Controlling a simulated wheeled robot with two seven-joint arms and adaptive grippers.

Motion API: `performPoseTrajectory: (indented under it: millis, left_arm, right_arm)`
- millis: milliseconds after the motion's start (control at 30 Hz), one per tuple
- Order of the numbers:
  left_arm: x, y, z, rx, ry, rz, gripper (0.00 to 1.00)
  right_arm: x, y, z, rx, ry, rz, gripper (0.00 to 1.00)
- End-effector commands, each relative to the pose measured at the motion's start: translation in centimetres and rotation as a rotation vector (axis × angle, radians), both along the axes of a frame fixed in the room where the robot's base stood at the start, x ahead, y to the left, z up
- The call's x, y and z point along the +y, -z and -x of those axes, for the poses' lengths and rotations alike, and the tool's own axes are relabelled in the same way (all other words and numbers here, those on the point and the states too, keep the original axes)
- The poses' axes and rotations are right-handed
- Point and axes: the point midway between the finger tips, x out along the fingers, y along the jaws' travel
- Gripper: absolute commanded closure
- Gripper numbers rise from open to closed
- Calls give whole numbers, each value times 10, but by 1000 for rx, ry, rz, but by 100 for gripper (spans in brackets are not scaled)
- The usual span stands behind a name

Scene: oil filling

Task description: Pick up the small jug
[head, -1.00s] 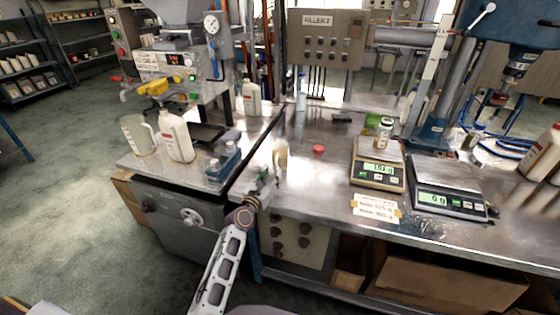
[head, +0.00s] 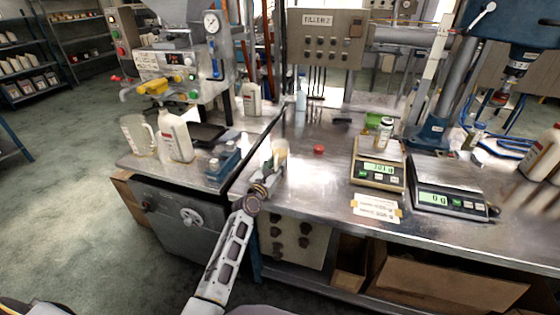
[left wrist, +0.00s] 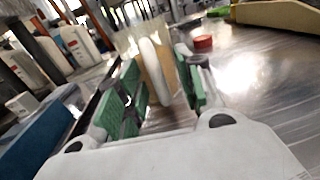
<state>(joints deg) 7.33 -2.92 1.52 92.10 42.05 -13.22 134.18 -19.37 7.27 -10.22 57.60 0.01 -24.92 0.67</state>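The small jug (head: 281,148) is a translucent cup with tan contents, upright near the left edge of the steel bench. In the left wrist view its pale handle (left wrist: 153,70) faces me, in front of the tan body. My left gripper (head: 271,163) is at the jug's near side. In the left wrist view its green-padded fingers (left wrist: 160,88) are apart, one on each side of the handle, with gaps visible. The fingertips partly hide the jug in the head view. My right gripper is in neither current view.
A larger clear jug (head: 136,136), a white bottle (head: 176,138) and a blue rack (head: 223,162) stand on the left table. A red cap (head: 319,149) lies right of the small jug. Two scales (head: 378,173) are farther right. The bench between is mostly clear.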

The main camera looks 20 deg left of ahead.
Motion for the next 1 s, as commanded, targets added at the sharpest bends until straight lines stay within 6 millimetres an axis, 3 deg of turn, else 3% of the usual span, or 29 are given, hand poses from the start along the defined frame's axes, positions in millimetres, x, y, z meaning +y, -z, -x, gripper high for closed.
performPoseTrajectory:
  millis: [500, 800, 1000]
  left_arm:
    - [0, 0, -1, -1, 0, 0, 63]
    - [0, 0, -1, -1, 0, 0, 100]
    - [0, 0, -1, 0, 0, 0, 100]
  right_arm:
    - [0, 2, 5, 8, 1, 0, 60]
    - [0, 2, 5, 7, 0, 0, 60]
    - [0, 2, 5, 7, 0, 0, 60]
